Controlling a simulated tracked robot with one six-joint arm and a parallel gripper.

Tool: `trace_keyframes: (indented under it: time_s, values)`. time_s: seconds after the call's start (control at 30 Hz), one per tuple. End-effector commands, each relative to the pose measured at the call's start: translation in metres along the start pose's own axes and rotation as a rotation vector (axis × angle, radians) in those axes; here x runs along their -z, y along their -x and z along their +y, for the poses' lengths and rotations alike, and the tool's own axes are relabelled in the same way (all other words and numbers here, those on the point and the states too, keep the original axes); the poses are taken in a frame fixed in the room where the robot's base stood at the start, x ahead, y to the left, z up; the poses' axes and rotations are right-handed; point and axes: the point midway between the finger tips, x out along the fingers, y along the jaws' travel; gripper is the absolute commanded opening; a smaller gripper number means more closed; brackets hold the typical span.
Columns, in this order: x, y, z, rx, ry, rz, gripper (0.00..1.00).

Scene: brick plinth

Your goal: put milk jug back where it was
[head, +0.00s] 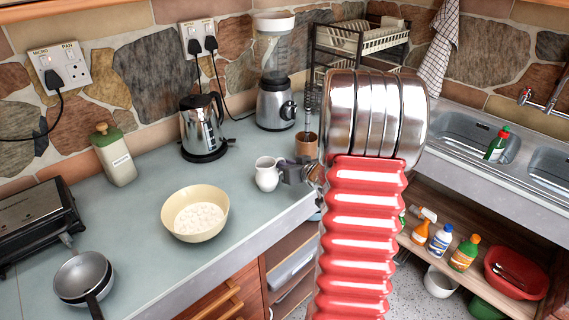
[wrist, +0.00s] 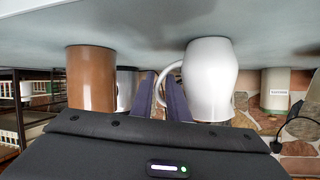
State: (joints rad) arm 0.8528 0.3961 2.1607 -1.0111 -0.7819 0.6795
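The white milk jug (head: 267,174) stands on the grey-blue counter (head: 145,185), right of the cream bowl. In the wrist view, which is upside down, the jug (wrist: 211,80) is just right of centre with its handle toward my gripper. My gripper (head: 286,172) is at counter height on the handle side of the jug, partly hidden by my red arm. In the wrist view my gripper's two dark fingers (wrist: 161,92) stand apart. Part of the handle shows in the gap between them; whether they touch it is unclear.
A brown cup (wrist: 90,80) stands close on the other side of my gripper. A cream bowl (head: 195,214), a kettle (head: 203,127) and a blender (head: 275,100) are also on the counter. Clear counter lies between the kettle and bowl.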

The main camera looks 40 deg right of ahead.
Motion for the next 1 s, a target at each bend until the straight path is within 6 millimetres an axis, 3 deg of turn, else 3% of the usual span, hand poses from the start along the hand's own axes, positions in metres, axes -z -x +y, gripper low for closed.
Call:
trace_keyframes:
  time_s: [0.2,0.57,1.0]
  values:
    - [0.002,0.0,0.0,0.0,0.0,0.004,0.28]
    - [-0.001,-0.002,0.001,0.001,-0.001,0.005,0.28]
    - [0.001,0.054,0.001,-0.002,0.0,0.009,0.28]
